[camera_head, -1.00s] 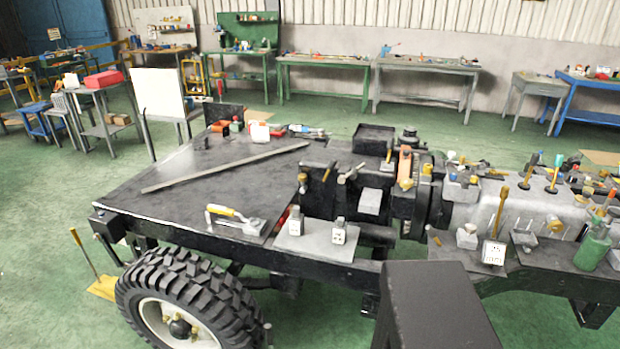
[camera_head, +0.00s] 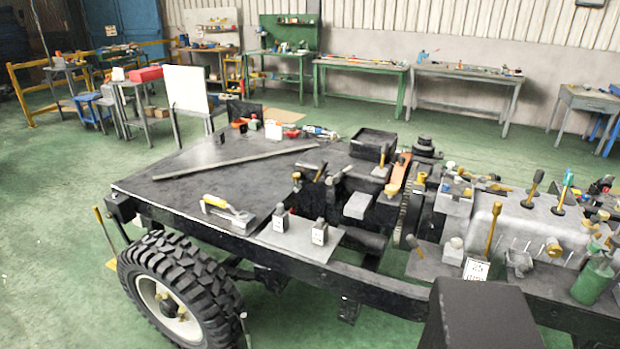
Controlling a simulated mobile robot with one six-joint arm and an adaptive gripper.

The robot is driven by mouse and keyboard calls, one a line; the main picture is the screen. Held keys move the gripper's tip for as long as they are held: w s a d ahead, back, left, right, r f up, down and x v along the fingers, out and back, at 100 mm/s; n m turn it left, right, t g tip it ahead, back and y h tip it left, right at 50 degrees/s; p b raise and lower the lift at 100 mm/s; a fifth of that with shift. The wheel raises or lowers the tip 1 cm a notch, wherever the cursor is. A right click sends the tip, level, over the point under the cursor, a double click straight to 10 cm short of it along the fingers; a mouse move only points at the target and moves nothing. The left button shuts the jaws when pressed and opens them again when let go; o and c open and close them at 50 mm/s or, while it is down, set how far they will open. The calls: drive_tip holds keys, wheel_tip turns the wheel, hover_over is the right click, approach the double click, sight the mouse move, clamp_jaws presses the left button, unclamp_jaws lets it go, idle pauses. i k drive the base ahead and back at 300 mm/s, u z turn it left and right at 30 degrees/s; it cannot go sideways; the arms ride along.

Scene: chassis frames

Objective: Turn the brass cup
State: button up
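Small brass-coloured parts show on the chassis frame in the head view. One brass piece (camera_head: 296,181) is at the right edge of the dark deck, and another brass piece (camera_head: 390,190) is beside the black blocks near the engine. They are too small for me to tell which, if either, is the brass cup. My gripper is not in view.
The chassis (camera_head: 210,175) fills the middle, with a big tyre (camera_head: 165,290) at its near left corner. A long bar (camera_head: 235,160) and a yellow-handled tool (camera_head: 222,206) lie on it. A green bottle (camera_head: 593,280) stands at right. Green floor (camera_head: 60,215) at left is clear.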

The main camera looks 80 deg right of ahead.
sight(296, 176)
drive_tip(key=z, duration=0.05)
drive_tip(key=k, duration=0.65)
drive_tip(key=z, duration=2.7)
drive_tip(key=i, duration=0.95)
